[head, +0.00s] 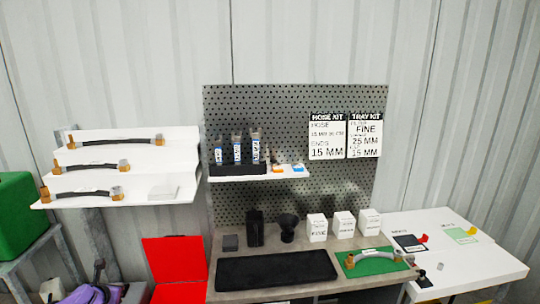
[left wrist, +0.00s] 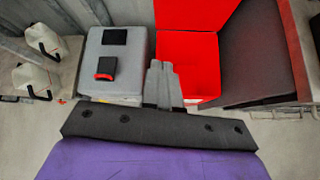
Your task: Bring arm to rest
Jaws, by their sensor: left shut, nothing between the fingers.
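My left gripper (left wrist: 162,68) shows in the left wrist view as two grey fingers closed together, with nothing between them. It points over the floor between a grey box (left wrist: 134,68) and an open red box (left wrist: 201,88), and I cannot tell how high it is above them. In the head view, a purple part that looks like my left arm shows at the lower left edge, low beside the red box (head: 175,262). My right gripper is in neither view.
A workbench (head: 220,291) with a black mat (head: 276,270) and a green tray (head: 362,267) stands against a pegboard (head: 290,100). White shelves (head: 150,134) with hoses are at left. A white table (head: 455,265) is at right.

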